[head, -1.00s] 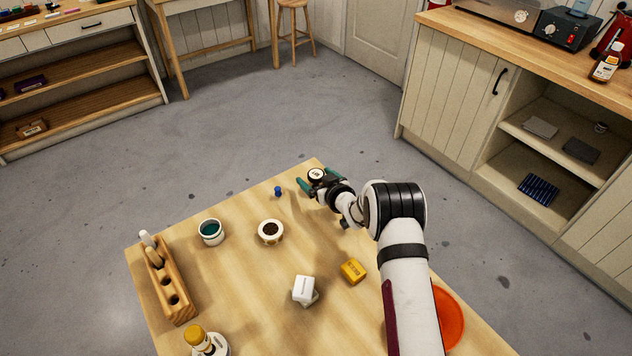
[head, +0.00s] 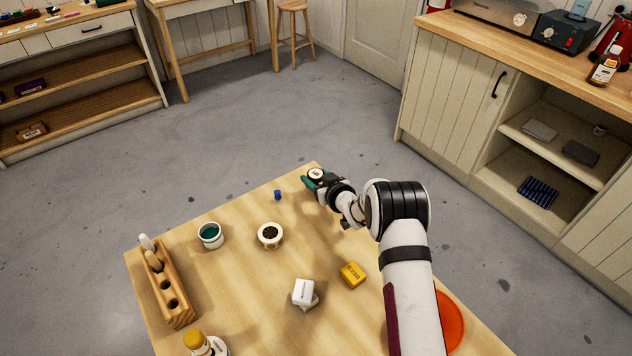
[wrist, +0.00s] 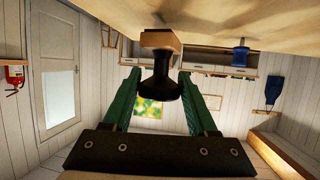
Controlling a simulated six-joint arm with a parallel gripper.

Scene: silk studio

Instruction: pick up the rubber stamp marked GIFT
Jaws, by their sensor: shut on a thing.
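A stamp with a black handle and a wooden base (wrist: 160,40) stands between the green fingers of my gripper (wrist: 159,76) in the wrist view. My gripper is shut on its handle. The base appears to rest on the tabletop, which is along the top of that view. In the head view my gripper (head: 317,182) is at the far corner of the table, and a white disc with a dark mark, apparently the top of the stamp (head: 315,174), shows there. The mark is too small to read.
A small blue object (head: 278,195) stands close by on the wooden table (head: 235,280); it also shows in the wrist view (wrist: 240,52). Further off are a teal-filled jar (head: 211,236), a cup (head: 270,235), white blocks (head: 304,292), a yellow block (head: 352,274) and a wooden rack (head: 165,290).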

